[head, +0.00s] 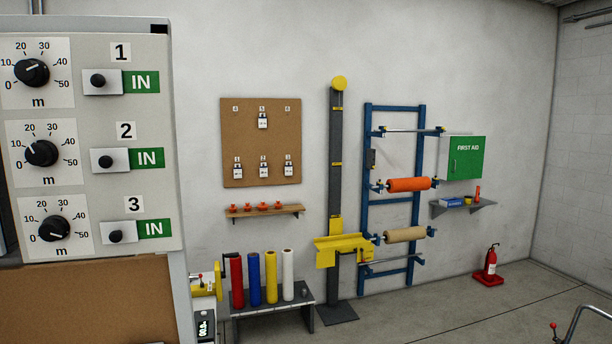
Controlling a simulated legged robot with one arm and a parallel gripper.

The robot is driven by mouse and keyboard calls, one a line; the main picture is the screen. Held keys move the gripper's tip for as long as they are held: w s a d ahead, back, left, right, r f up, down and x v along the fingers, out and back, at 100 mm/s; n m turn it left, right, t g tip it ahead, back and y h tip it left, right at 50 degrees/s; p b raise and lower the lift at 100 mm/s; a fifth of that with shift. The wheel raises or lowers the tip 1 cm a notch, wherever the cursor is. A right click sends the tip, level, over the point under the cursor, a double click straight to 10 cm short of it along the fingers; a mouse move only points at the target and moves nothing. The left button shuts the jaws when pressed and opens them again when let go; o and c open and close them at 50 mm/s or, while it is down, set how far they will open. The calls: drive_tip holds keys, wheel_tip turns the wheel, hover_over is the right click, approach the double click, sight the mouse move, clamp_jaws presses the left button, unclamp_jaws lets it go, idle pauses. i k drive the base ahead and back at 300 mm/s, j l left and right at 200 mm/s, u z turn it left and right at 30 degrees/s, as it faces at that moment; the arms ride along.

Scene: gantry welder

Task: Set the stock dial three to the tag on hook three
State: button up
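Stock dial three (53,230) is a black knob on a white scale plate marked 0 to 50 m, lowest of three dials on the grey panel at the left. A light mark shows on its lower right part; its exact reading is too small to tell. Beside it are a "3" label, a black knob on a white plate and a green "IN" sign (154,229). The tag on hook three (288,170) is a small white tag at the lower right of the cork board (233,130); its writing is unreadable. My gripper is not in view.
Dial one (32,72) and dial two (41,153) sit above dial three. Coloured rolls (255,280) stand on a low bench (273,307). A yellow-and-grey post (336,180) and blue rack (420,170) stand by the wall. Floor at right is mostly clear, with a fire extinguisher (491,262).

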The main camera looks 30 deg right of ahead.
sight(55, 228)
drive_tip(key=z, duration=0.85)
drive_tip(key=u, duration=1.35)
